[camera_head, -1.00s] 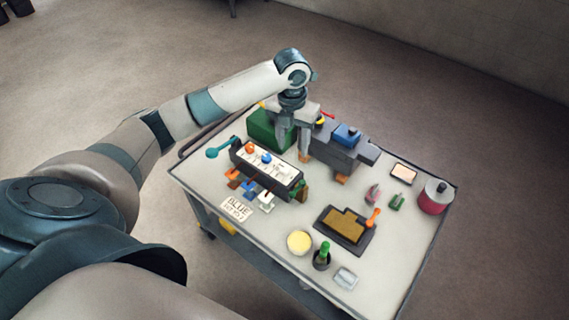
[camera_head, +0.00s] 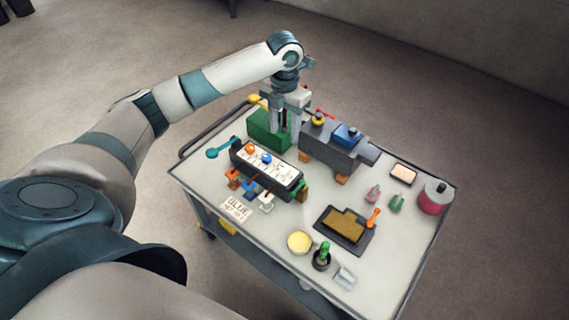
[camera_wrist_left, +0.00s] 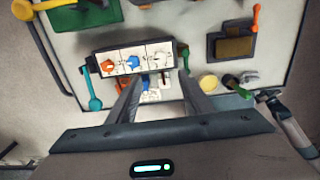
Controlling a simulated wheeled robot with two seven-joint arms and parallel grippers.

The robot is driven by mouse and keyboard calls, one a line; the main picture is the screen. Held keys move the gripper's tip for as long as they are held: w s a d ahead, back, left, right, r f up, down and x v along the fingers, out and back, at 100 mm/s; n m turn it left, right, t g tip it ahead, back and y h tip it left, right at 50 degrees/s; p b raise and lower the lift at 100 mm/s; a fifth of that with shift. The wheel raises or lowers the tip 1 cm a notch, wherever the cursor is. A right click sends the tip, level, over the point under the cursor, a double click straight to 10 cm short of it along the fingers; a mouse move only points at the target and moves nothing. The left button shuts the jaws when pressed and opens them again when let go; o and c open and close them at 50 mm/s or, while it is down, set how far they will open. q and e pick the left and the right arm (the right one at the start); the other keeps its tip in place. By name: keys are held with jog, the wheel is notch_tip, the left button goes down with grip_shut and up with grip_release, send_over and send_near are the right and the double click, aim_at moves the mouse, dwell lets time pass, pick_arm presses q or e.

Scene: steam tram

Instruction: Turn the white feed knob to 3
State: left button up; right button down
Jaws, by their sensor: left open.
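The dark control box (camera_head: 292,189) has a pale top with an orange knob (camera_head: 250,149), a blue knob (camera_head: 266,158) and a white knob (camera_head: 284,172), which blends into the face. In the left wrist view the white knob (camera_wrist_left: 161,58) is at the right end of the row, and its setting is too small to read. My left gripper (camera_head: 284,130) is open and empty, pointing down behind the box, by the green block. Its fingers (camera_wrist_left: 160,80) also show in the wrist view. A grey-white arm part, apparently my right arm's, shows at that view's right edge; its jaws are unclear.
The green block (camera_head: 266,131) and a dark grey machine (camera_head: 345,146) stand behind the box. A teal lever (camera_head: 220,151) sticks out left. Coloured levers and a lettered card (camera_head: 236,209) are in front.

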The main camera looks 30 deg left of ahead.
aim_at(284, 168)
pick_arm(q)
notch_tip(284, 168, down, 15)
jog(key=shift+r+p, duration=0.15)
jog(key=shift+p, duration=0.7)
jog(key=shift+f, duration=0.45)
pick_arm(e)
jog(key=s+d+f+g, duration=0.2)
jog(key=s, duration=0.4)
jog(key=shift+d+f+h, duration=0.15)
jog(key=shift+d+h, duration=0.15)
jog(key=shift+s, duration=0.1)
pick_arm(q)
jog(key=c, duration=1.1)
jog(key=shift+o, duration=0.2)
pick_arm(e)
jog(key=shift+w, duration=0.3)
